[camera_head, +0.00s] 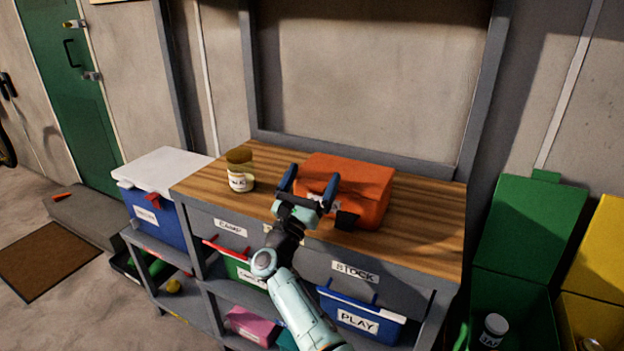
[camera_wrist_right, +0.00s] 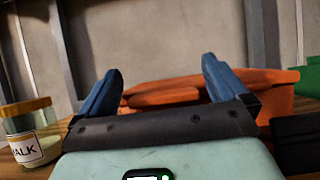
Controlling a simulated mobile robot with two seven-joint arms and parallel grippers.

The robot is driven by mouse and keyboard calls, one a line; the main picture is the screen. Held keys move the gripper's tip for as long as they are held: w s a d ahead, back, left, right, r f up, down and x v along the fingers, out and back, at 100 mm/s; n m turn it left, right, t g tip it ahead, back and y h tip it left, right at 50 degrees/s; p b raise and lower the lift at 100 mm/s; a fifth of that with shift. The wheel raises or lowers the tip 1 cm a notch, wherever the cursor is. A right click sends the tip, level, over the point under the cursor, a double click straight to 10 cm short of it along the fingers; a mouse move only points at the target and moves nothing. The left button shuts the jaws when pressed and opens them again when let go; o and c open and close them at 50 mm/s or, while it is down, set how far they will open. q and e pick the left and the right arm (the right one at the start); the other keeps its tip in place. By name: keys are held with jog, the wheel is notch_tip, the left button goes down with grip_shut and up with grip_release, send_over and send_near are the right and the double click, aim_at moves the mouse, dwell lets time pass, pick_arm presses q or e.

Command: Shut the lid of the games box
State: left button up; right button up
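An orange box (camera_head: 371,205) sits on the wooden workbench top. Its lid (camera_head: 350,172) lies over it, down or nearly down; I cannot tell whether a gap is left. A white label on its front is mostly hidden by my gripper, so I cannot read it. A black piece (camera_head: 347,220) is on its front. My right gripper (camera_head: 310,179) is open and empty, in front of the box's left part. In the right wrist view, the orange box (camera_wrist_right: 268,90) shows beyond and between the spread blue fingers (camera_wrist_right: 162,75). My left gripper is out of view.
A chalk jar (camera_head: 240,172) stands left of the box, and in the right wrist view (camera_wrist_right: 30,132). The wooden top (camera_head: 430,215) is clear to the right. Labelled bins, one marked PLAY (camera_head: 358,318), sit below. A green bin (camera_head: 515,235) stands right.

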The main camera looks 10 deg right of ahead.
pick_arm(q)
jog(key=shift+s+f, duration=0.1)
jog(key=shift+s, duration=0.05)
pick_arm(e)
jog(key=shift+s+a, duration=0.1)
jog(key=shift+s, duration=0.05)
jog(key=shift+b+v, duration=0.5)
jog(key=shift+v, duration=0.6)
pick_arm(q)
jog(key=shift+p, duration=0.4)
pick_arm(e)
jog(key=v, duration=1.1)
